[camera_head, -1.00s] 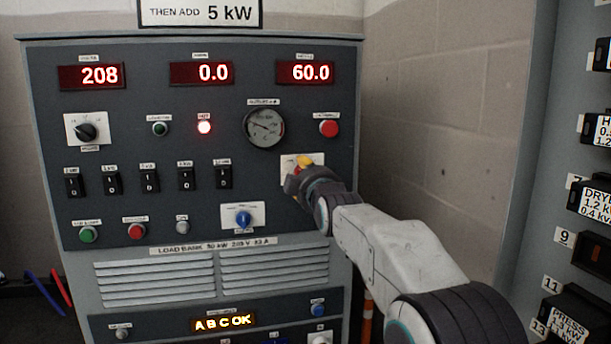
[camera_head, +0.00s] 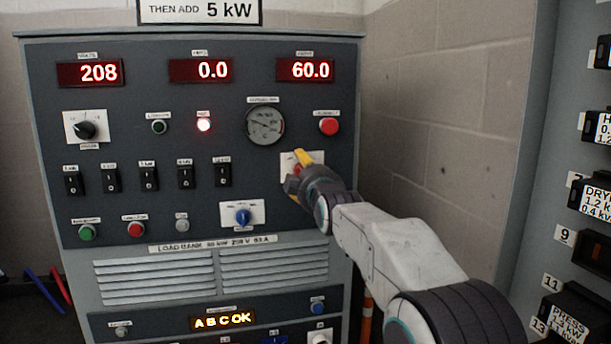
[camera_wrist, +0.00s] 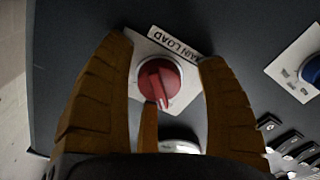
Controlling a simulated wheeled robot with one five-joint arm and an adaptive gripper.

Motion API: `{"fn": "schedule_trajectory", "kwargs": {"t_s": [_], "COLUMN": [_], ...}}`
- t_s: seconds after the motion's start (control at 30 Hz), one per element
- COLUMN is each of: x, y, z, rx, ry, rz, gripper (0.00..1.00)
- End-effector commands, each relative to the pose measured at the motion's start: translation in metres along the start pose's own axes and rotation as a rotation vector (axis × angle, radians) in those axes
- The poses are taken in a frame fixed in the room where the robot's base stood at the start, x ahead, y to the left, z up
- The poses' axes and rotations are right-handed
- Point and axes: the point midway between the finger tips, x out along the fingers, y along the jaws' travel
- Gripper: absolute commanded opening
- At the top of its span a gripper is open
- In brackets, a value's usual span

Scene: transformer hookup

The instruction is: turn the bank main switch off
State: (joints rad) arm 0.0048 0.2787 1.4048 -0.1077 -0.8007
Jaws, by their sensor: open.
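The main switch is a red rotary knob (camera_wrist: 158,82) on a white plate (camera_wrist: 137,50), with a partly visible label ending in "LOAD" above it in the wrist view. My gripper (camera_wrist: 165,50) is open, with one orange finger on each side of the knob. A narrower orange part (camera_wrist: 148,130) reaches up from below toward the knob; whether it touches cannot be told. In the head view my gripper (camera_head: 302,165) covers most of the white plate (camera_head: 288,160) at the panel's right side, and the knob is largely hidden.
A blue knob (camera_head: 242,216) sits on a white plate lower left of my gripper. A red button (camera_head: 329,126) and a round gauge (camera_head: 265,125) are above. Several black rocker switches (camera_head: 148,179) line the left. A breaker cabinet (camera_head: 560,200) stands at right.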

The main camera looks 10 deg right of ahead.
Motion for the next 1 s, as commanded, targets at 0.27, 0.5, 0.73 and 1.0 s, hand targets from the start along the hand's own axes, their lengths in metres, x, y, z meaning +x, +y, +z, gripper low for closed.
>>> {"fn": "schedule_trajectory", "kwargs": {"t_s": [0.27,0.5,0.73,1.0], "x": [-0.008,-0.036,-0.073,-0.106], "y": [0.002,0.002,0.001,0.001], "z": [-0.002,-0.002,-0.001,-0.001], "rx": [0.0,0.0,0.0,0.0], "ry": [0.003,0.003,0.002,0.001], "rz": [0.003,0.003,0.002,0.001], "gripper": [0.66,0.66,0.66,0.66]}}
